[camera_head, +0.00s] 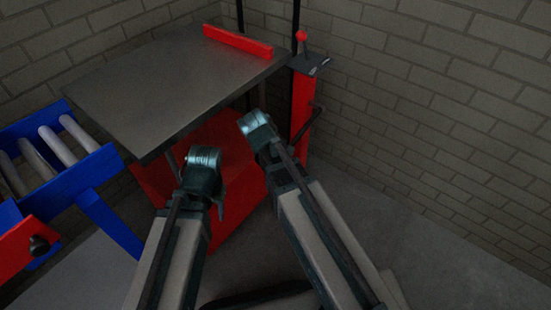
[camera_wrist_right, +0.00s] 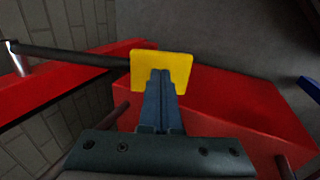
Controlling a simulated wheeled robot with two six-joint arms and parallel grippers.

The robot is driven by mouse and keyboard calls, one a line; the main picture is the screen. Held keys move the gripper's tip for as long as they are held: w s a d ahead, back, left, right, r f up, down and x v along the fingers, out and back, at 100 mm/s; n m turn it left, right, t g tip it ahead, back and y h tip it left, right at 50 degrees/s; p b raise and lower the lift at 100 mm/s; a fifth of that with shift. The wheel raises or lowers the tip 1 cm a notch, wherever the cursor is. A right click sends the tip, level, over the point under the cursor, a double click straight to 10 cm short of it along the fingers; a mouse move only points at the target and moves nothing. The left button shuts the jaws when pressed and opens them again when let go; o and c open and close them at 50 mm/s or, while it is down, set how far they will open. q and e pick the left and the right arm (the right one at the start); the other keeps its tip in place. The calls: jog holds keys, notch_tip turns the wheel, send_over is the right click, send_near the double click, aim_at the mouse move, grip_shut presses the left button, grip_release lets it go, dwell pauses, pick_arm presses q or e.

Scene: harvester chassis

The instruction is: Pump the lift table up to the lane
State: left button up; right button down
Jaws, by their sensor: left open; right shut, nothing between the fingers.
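The lift table's dark grey top (camera_head: 165,85) stands over a red base (camera_head: 240,185) in the head view. A red upright (camera_head: 301,105) with a black bar (camera_head: 314,116) stands at its right end. In the right wrist view, a black bar (camera_wrist_right: 75,56) ends in a yellow pad (camera_wrist_right: 142,72). My right gripper (camera_wrist_right: 161,76) is shut and empty, its tips overlapping the pad; I cannot tell whether they touch. My left gripper (camera_head: 216,182) is open in front of the red base; its fingertips are mostly hidden. The blue lane (camera_head: 98,172) with grey rollers is at the left.
A red rail (camera_head: 238,41) lies along the table top's far edge. A small lever with a red knob (camera_head: 301,36) rises from the upright. A red part with a black knob (camera_head: 38,245) is at the lower left. Brick walls close the back; floor is clear at right.

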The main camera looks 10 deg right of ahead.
jog(key=b+x, duration=0.3)
jog(key=shift+s+a+f, duration=0.15)
jog(key=shift+a+f, duration=0.05)
jog(key=shift+f, duration=0.35)
pick_arm(q)
notch_tip(320, 180, down, 5)
jog(key=shift+s+b, duration=0.15)
jog(key=shift+b, duration=0.3)
pick_arm(e)
jog(key=shift+s+f+t+h, duration=0.1)
jog(key=shift+f+t+h, duration=0.1)
jog(key=shift+t+h, duration=0.1)
pick_arm(q)
jog(key=shift+f, duration=0.1)
pick_arm(e)
jog(key=shift+f, duration=0.1)
jog(key=shift+s+r+p, duration=0.1)
jog(key=shift+r+p, duration=0.35)
jog(key=shift+r, duration=0.05)
pick_arm(q)
notch_tip(320, 180, up, 13)
jog(key=a+p, duration=0.1)
jog(key=p, duration=1.1)
jog(key=shift+s+a, duration=0.15)
jog(key=shift+a, duration=0.15)
pick_arm(e)
jog(key=a+v, duration=0.1)
jog(key=v, duration=1.2)
jog(key=shift+s+a, duration=0.2)
jog(key=shift+s, duration=0.05)
